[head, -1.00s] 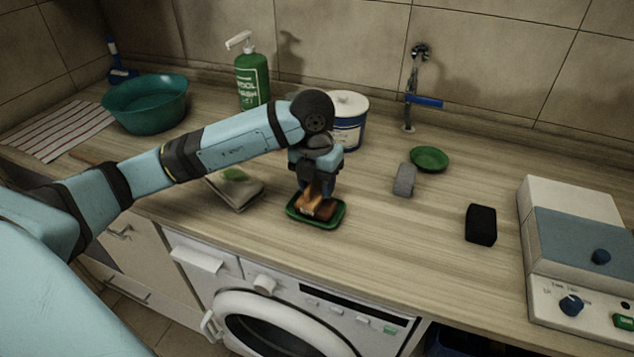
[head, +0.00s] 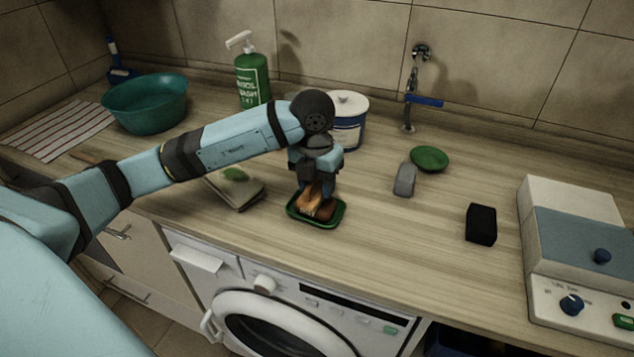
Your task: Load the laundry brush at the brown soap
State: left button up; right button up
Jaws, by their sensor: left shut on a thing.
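My left gripper (head: 313,190) points down over a green soap dish (head: 326,224) near the counter's front edge. It is shut on the laundry brush (head: 311,203), which has an orange-brown body. The brown soap (head: 327,211) lies in the dish. The brush is low over the soap and seems to touch it, though the gripper and brush hide part of the contact. My right gripper is not in view.
A folded cloth with a green piece (head: 235,187) lies left of the dish. A grey block (head: 404,181), green dish (head: 429,158) and black block (head: 481,224) stand to the right. A teal basin (head: 146,112), green pump bottle (head: 252,80) and white tub (head: 350,122) are behind.

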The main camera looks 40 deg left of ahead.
pick_arm(q)
jog(key=shift+r+p, duration=1.6)
jog(key=shift+r, duration=0.8)
jog(key=shift+r+p, duration=0.65)
jog(key=shift+r, duration=0.45)
